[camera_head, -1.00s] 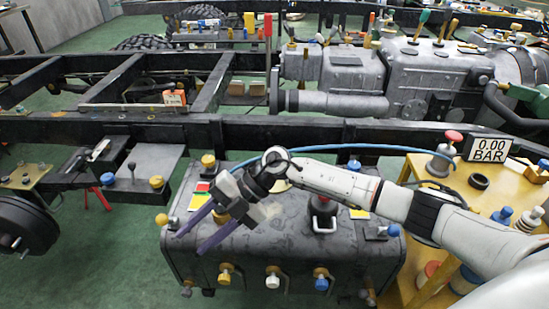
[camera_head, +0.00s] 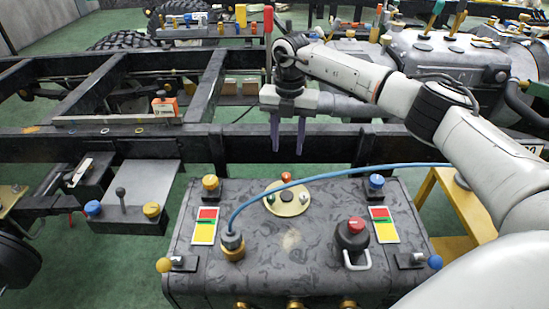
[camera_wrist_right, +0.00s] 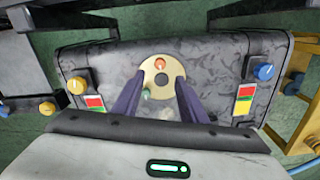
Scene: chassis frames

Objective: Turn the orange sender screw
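The orange sender screw (camera_head: 287,177) is on the far edge of a round cream plate (camera_head: 280,208) on top of the dark tank; it also shows in the right wrist view (camera_wrist_right: 160,63). Green and white screws and a dark centre are on the same plate. My right gripper (camera_head: 287,147) is open and empty, its purple fingers pointing down. In the head view it appears just above the orange screw. In the wrist view its fingers (camera_wrist_right: 158,88) lie on either side of the plate, apart from the screw. My left gripper is out of view.
A blue hose (camera_head: 330,175) arcs over the tank (camera_head: 330,205) from a brass fitting on its left. A red-capped black filler (camera_head: 352,240) stands at the right. A black chassis rail (camera_head: 340,140) runs behind the tank. A yellow stand (camera_head: 445,245) is at right.

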